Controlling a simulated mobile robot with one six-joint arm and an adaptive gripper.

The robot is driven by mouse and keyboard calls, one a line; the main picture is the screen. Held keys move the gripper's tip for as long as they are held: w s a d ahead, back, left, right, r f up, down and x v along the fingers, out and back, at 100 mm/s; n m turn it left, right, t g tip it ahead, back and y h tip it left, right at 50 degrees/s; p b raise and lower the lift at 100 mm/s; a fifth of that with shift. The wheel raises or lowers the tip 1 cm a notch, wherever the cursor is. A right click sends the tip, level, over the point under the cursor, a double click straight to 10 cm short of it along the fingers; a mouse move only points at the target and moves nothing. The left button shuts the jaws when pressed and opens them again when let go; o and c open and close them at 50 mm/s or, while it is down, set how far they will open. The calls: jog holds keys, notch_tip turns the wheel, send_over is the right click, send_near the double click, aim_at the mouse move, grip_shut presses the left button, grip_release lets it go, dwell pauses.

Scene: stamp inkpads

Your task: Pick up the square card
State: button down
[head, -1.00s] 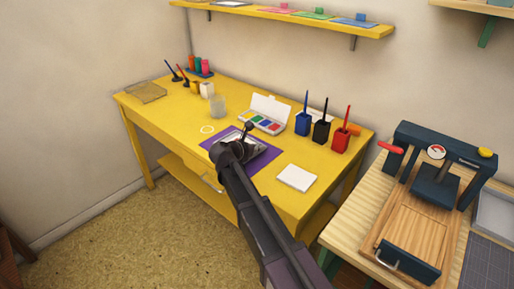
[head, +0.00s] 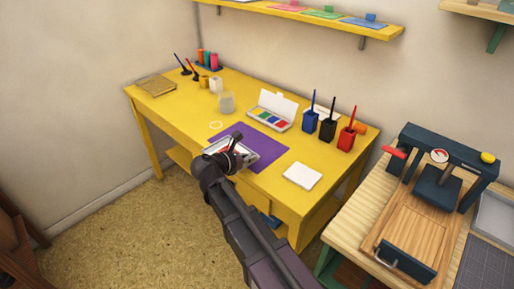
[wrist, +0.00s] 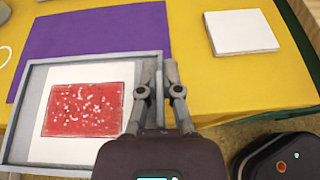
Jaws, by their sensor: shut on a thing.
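A shallow grey tray (wrist: 95,59) fills the lower left of the wrist view. In it lies a white sheet (wrist: 60,74) with a red rectangle speckled white. My gripper (wrist: 161,70) is shut on the tray's right rim. In the head view, my gripper (head: 235,144) and the tray are at the table's front edge, over the near part of the purple mat, and the arm hides part of the tray. A white square card or pad (head: 302,176) lies flat on the yellow table, right of the mat and apart from my gripper; it also shows in the wrist view (wrist: 242,32).
The purple mat (head: 264,143) lies on the yellow table (head: 180,108). A paint box (head: 281,120) and blue, black and red pots (head: 346,138) stand behind. A press (head: 440,180) stands on the right-hand bench. Table around the white square is clear.

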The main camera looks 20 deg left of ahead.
jog(key=shift+s+a+r, duration=0.15)
jog(key=shift+s, duration=1.35)
jog(key=shift+r, duration=0.1)
